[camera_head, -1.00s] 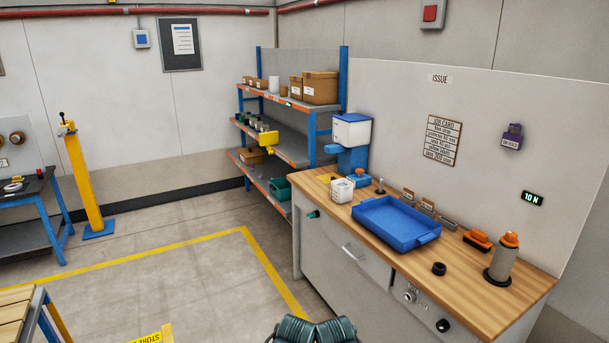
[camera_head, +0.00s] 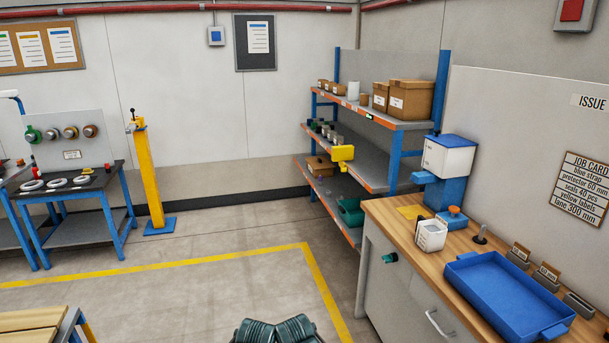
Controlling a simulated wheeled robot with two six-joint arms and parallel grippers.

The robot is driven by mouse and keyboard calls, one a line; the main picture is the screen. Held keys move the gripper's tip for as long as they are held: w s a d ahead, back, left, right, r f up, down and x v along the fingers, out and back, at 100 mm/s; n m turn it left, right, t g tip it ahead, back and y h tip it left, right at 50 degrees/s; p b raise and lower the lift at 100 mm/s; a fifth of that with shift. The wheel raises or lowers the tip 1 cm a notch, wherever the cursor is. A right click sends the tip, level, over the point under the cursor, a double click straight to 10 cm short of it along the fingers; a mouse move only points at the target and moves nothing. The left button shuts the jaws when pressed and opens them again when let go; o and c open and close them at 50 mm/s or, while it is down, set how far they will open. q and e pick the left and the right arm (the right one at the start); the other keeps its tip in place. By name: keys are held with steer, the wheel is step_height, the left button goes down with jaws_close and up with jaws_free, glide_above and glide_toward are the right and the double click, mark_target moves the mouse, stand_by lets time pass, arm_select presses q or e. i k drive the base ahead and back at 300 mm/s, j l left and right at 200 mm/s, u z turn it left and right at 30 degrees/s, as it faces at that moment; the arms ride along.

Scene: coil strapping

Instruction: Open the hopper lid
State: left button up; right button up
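The hopper (camera_head: 448,160) is a white box on a blue stand at the far left end of the wooden counter. Its blue lid (camera_head: 458,140) lies flat on top and looks closed. Neither of my grippers can be made out in the head view. Only dark ribbed parts, apparently of my own body, show at the bottom edge, well short of the counter.
The wooden counter (camera_head: 385,213) carries a small white device (camera_head: 431,235), an orange-topped blue item (camera_head: 453,217) and a blue tray (camera_head: 505,296). Shelving (camera_head: 445,80) stands behind the hopper. Open floor (camera_head: 235,285) with a yellow line lies left of the counter.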

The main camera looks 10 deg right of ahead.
mark_target(448, 140)
steer(key=i+j+z, duration=0.1)
steer(key=i+z, duration=0.2)
steer(key=i, duration=0.15)
steer(key=i+j+z, duration=0.45)
steer(key=i+z, duration=0.2)
steer(key=z, duration=0.15)
steer(key=i+j+z, duration=0.25)
steer(key=z, duration=0.25)
steer(key=i+j+z, duration=0.35)
steer(key=z, duration=0.15)
steer(key=j, duration=0.1)
